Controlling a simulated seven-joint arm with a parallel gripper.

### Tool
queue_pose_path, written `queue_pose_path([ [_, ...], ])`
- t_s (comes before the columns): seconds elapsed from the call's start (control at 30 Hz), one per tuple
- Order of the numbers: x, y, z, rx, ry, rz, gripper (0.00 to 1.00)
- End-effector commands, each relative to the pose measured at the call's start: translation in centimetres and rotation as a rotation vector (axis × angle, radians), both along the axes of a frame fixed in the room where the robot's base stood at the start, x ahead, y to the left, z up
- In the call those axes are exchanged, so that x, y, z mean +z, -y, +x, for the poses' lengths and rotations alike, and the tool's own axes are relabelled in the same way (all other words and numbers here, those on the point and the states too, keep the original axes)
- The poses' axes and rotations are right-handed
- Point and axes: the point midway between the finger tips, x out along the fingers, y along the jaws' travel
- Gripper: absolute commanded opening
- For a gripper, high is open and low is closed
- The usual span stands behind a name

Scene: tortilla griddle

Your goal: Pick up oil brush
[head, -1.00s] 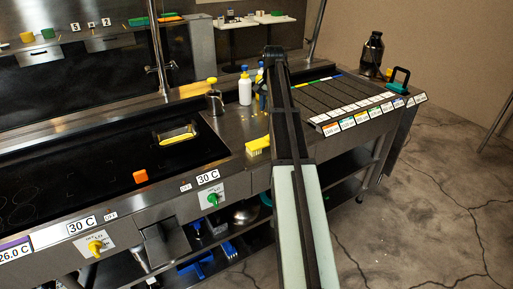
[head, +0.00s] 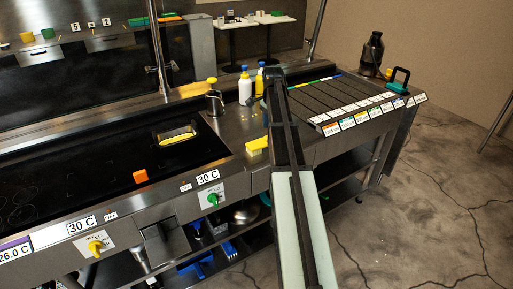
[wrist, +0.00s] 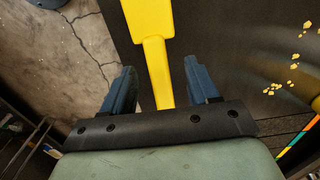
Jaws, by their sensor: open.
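A yellow brush (head: 257,144) lies near the front edge of the steel counter, beside my arm, which hides part of it. I take it to be the oil brush. In the wrist view, a yellow handle (wrist: 158,70) with a wider yellow part at the top runs between the fingers. My gripper (wrist: 160,64) is open, with one blue finger on each side of the handle and a gap visible on both sides. I cannot tell how far the handle is below or between the fingers. In the head view my arm hides the gripper.
A white bottle (head: 245,90) and a metal jug (head: 214,103) stand behind the brush. A dark slatted rack (head: 335,100) is to the right.

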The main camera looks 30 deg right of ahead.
Motion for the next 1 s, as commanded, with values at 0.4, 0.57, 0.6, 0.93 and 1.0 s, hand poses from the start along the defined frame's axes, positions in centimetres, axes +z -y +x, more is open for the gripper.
queue_pose_path([
  [0.4,-2.3,-0.1,-0.2,0.001,0.0,0.0,0.6],
  [0.57,-4.2,-0.3,-0.5,0.001,-0.002,0.001,0.6],
  [0.6,-4.7,-0.3,-0.6,0.001,-0.001,0.001,0.6],
  [0.93,-6.6,-0.2,-0.4,-0.001,0.002,0.0,0.6],
  [1.0,-6.6,-0.2,-0.4,-0.001,0.001,0.0,0.6],
])
